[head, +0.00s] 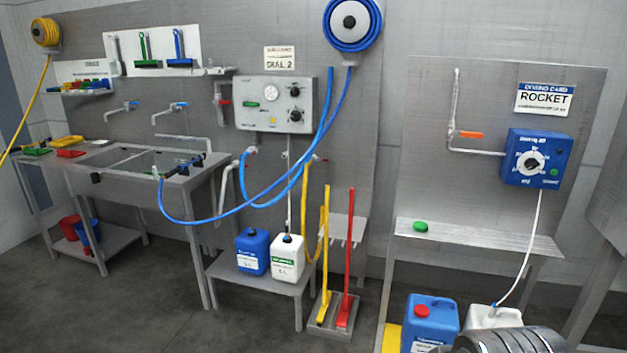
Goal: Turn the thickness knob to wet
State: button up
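A blue control box (553,158) hangs on the right wall panel. Its round white dial has a dark knob (532,163) at the centre, with white lettering around it too small to read surely. A grey control box (254,104) on the middle wall has a round gauge and two black knobs, an upper one (294,91) and a lower one (296,115). I cannot read which knob is marked thickness or wet. My gripper's fingers are not in view; only a dark rounded part, seemingly of my arm, shows at the bottom right edge.
A steel shelf (490,240) with a green object (420,226) juts out below the blue box. A blue jug (430,322) and a white jug (478,316) stand lower right, with a tube up to the box. Blue hoses (240,211) hang mid-scene. Floor at front left is clear.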

aim_at(295, 91)
jog(key=z, duration=0.05)
jog(key=i, duration=1.45)
jog(key=u, duration=0.4)
jog(key=i, duration=0.75)
jog(key=u, duration=0.85)
jog(key=i, duration=0.5)
jog(key=u, duration=0.65)
jog(key=i, duration=0.55)
jog(key=u, duration=0.3)
